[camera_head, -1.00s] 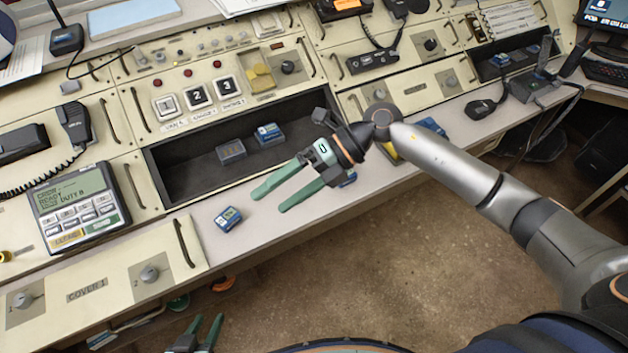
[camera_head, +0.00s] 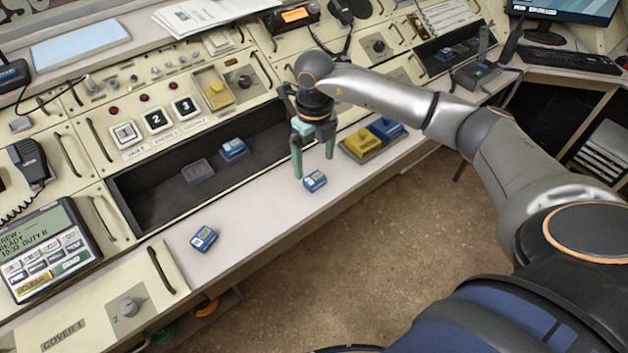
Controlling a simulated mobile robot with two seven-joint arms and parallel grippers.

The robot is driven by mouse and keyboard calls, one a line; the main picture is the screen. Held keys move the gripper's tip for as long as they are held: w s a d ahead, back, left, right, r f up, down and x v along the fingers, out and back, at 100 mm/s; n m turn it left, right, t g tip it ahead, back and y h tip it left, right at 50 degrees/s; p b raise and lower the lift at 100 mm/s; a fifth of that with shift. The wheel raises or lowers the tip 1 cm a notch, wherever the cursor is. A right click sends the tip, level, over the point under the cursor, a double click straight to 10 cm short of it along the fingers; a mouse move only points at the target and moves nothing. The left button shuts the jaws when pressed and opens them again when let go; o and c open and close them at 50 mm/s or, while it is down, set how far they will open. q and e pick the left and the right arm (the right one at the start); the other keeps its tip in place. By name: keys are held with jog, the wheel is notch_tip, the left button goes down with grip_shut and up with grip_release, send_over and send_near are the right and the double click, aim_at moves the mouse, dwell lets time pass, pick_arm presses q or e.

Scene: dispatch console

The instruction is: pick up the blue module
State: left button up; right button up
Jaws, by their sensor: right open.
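Several blue modules are in view. One small blue module (camera_head: 315,181) with a pale label lies on the console's front ledge, directly below my right gripper (camera_head: 314,167). That gripper points down, its two green fingers open and apart on either side of the module's near area; I cannot tell whether they touch it. Another blue module (camera_head: 204,238) lies on the ledge to the left. A third blue module (camera_head: 233,149) sits in the dark recessed bay (camera_head: 150,196). My left gripper is out of view.
A grey tray (camera_head: 362,156) right of the gripper holds a yellow block (camera_head: 361,143) and a larger blue block (camera_head: 386,129). A dark grey block (camera_head: 197,171) lies in the bay. A keypad terminal (camera_head: 45,250) stands at left. The ledge between the two loose modules is clear.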

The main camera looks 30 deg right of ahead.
aim_at(315, 178)
jog(key=shift+w+d+f, duration=0.1)
jog(key=shift+f, duration=2.7)
jog(key=shift+c, duration=0.2)
grip_shut()
